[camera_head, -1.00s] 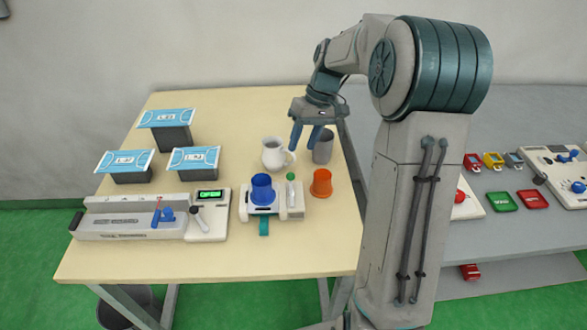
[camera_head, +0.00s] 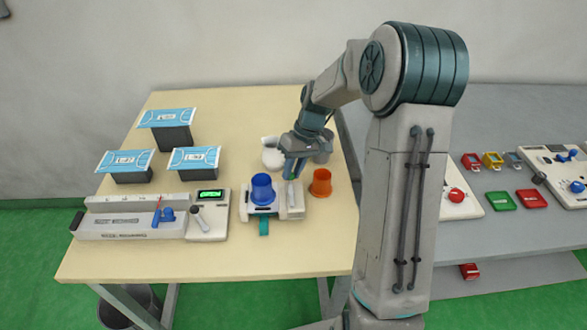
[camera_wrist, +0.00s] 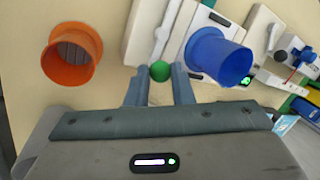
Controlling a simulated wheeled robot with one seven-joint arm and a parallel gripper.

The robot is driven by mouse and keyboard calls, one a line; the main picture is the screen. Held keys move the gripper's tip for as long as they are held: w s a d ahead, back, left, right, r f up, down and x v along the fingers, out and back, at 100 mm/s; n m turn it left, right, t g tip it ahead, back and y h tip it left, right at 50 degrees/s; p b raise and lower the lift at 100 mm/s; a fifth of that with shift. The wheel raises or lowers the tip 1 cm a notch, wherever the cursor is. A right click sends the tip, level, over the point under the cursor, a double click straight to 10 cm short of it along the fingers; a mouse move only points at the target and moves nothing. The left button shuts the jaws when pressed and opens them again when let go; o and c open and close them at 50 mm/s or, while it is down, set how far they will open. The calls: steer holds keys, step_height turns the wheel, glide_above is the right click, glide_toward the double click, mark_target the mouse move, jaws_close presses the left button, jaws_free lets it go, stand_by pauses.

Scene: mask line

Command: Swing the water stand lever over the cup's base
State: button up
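The water stand (camera_head: 294,212) is a small white unit on the beige table, with a blue cup (camera_head: 262,188) on its left part. Its lever has a green ball knob (camera_wrist: 160,71), clear in the wrist view. In the head view the knob is hidden behind my fingers, and only the pale lower part of the lever shows. My gripper (camera_head: 293,172) points down over the lever. In the wrist view my gripper (camera_wrist: 160,74) is open, its two fingers on either side of the knob near their tips. I cannot tell whether they touch it.
An orange cup (camera_head: 321,183) stands close on the right of the stand. A white mug (camera_head: 271,155) and a grey cup (camera_head: 323,150) are behind.

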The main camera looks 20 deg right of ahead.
jaws_close()
steer(key=shift+m, duration=0.3)
steer(key=m+b, duration=0.1)
steer(key=m, duration=0.1)
steer(key=s+d+m+t+b, duration=0.1)
steer(key=m, duration=0.1)
steer(key=shift+d+t, duration=0.15)
steer(key=shift+t, duration=0.15)
steer(key=m, duration=0.1)
steer(key=m+b, duration=0.1)
steer(key=m, duration=0.1)
steer(key=shift+s+d+t, duration=0.25)
steer(key=shift+s+t, duration=0.1)
steer(key=shift+t, duration=0.05)
steer(key=shift+s+d+r+m+t+h+p, duration=0.1)
steer(key=shift+s+m+t+h+p, duration=0.4)
steer(key=shift+m, duration=1.25)
steer(key=shift+s+f+m+t+h+p, duration=0.1)
steer(key=shift+s+m+t+h+p, duration=0.35)
steer(key=shift+m, duration=1.25)
steer(key=shift+s+d+r+m+t+h+p, duration=0.1)
steer(key=shift+s+m+t+h+p, duration=0.4)
steer(key=shift+m, duration=1.25)
steer(key=shift+s+g, duration=0.15)
steer(key=shift+g, duration=0.1)
